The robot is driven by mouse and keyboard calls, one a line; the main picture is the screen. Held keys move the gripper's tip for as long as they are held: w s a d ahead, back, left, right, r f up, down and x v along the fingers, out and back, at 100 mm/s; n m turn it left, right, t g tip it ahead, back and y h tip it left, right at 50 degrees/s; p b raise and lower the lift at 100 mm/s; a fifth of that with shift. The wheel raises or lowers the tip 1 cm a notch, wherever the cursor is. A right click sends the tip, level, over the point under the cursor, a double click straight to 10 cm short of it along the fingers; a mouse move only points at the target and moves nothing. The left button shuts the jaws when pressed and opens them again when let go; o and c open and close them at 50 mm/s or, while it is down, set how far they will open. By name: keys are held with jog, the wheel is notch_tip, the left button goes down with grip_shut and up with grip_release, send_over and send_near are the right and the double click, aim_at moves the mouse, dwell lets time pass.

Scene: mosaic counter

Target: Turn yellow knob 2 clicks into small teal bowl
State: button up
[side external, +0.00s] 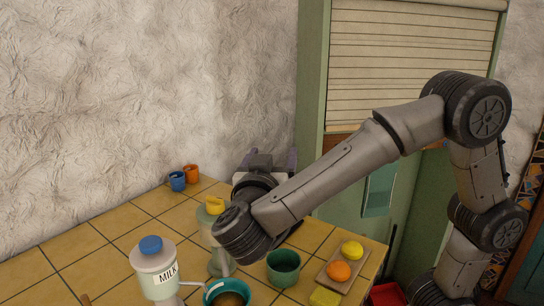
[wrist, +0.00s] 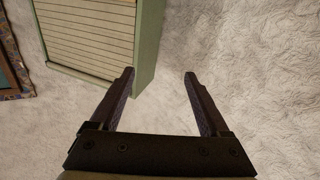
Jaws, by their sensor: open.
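The yellow knob (side external: 215,205) sits on top of a pale dispenser (side external: 219,262), whose body is partly hidden behind my wrist. A teal bowl (side external: 208,298) with brown contents stands at the bottom edge of the side view, cut off by the frame. A darker green bowl (side external: 283,280) stands to its right, with its inside looking empty. My gripper (side external: 266,157) is behind my wrist, above the counter and right of the knob, apart from it. In the wrist view its fingers (wrist: 160,78) are spread and empty, facing the wall and a shutter.
A milk dispenser (side external: 155,275) with a blue knob (side external: 151,245) stands at front left. A board (side external: 341,284) holds a lemon and an orange (side external: 339,271). A yellow block (side external: 324,297) is in front. Blue (side external: 177,181) and orange (side external: 191,174) cups stand at the back; the left counter is clear.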

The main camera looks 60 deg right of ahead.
jog(key=n+t+y, duration=0.8)
jog(key=t+y, duration=0.1)
jog(key=y, duration=0.1)
send_near(210, 197)
jog(key=shift+m, duration=0.3)
jog(key=x, duration=0.4)
jog(key=f+x, duration=0.1)
jog(key=x, duration=0.7)
jog(key=shift+w+d+f, duration=0.1)
jog(key=shift+d+f, duration=0.15)
jog(key=shift+d, duration=0.15)
grip_shut()
jog(key=shift+d+m+g+h, duration=0.2)
jog(key=shift+m+g+h, duration=0.25)
jog(key=shift+m+h, duration=0.4)
jog(key=shift+d+m+g+h, duration=0.15)
jog(key=shift+m+g+h, duration=0.4)
jog(key=shift+h, duration=0.5)
